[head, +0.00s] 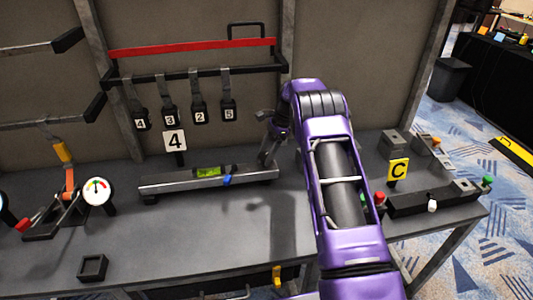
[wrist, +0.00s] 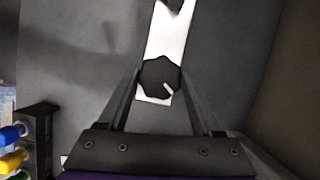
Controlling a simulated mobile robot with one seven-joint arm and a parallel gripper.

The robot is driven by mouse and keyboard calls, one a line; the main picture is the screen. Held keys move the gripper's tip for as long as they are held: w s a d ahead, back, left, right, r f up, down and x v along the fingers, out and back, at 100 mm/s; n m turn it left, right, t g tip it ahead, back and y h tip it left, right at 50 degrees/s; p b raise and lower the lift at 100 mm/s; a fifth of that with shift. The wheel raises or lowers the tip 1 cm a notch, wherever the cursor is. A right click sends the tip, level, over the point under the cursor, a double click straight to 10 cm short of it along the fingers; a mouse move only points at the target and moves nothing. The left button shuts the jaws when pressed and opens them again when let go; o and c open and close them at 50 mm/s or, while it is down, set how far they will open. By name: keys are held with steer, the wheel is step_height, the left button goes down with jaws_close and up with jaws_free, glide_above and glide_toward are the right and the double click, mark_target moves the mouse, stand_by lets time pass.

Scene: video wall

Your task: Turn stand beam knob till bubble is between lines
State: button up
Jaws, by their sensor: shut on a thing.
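The stand beam (head: 160,184) is a long grey metal bar lying across the bench in the head view. A yellow-green bubble vial (head: 208,172) sits near its middle. The bubble and its lines are too small to tell apart. In the wrist view the knob (wrist: 160,75) is black and lobed, with a pale pointer mark aimed to the lower right. It stands on the white-looking beam end (wrist: 166,40). My gripper (wrist: 161,74) has one finger on each side of the knob and is shut on it. In the head view my gripper (head: 268,152) is at the beam's right end.
A "4" sign (head: 175,141) stands behind the beam, with several numbered tags hanging above from a rack (head: 190,70). A clamp with a gauge (head: 98,190) is at left. A "C" sign (head: 398,170) and a bar unit are at right. The front bench is mostly clear.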

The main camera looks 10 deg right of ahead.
steer(key=n+g, duration=0.1)
steer(key=n, duration=0.2)
steer(key=shift+w+n, duration=0.15)
steer(key=shift+n, duration=0.15)
steer(key=shift+r+n+g+h, duration=0.1)
steer(key=shift+n+g+h, duration=0.2)
steer(key=shift+n, duration=0.1)
steer(key=shift+a+r+n+b, duration=0.1)
steer(key=shift+n+b, duration=0.2)
steer(key=shift+n, duration=0.2)
steer(key=o, duration=1.4)
steer(key=shift+m, duration=0.3)
